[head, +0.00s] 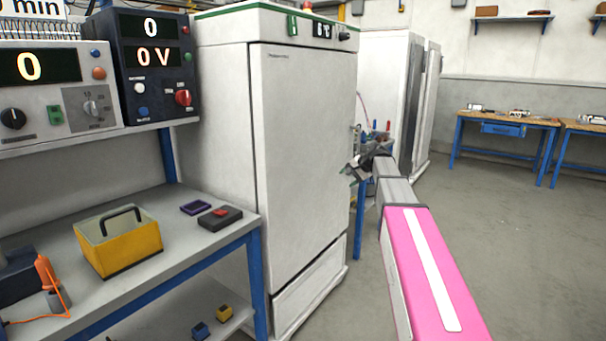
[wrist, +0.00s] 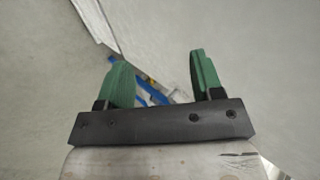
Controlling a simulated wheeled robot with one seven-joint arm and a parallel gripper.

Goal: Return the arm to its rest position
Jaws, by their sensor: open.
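My arm (head: 425,265), with a pink link, reaches forward from the lower right in the head view. My gripper (head: 350,172) is at its far end, in front of the right edge of the white cabinet (head: 300,150). In the wrist view my gripper (wrist: 160,78) shows two green fingers set wide apart. Nothing is held between them. Beyond the fingers, blurred blue parts and a pale surface show. In the head view the fingers are small and partly hidden by the wrist.
A grey bench (head: 150,270) at left carries a yellow box (head: 120,245) with a black handle. Two instruments with displays stand on the shelf above. A blue-legged stand (head: 360,215) is just behind my gripper. Open floor (head: 510,240) lies to the right, with workbenches (head: 505,120) at the back.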

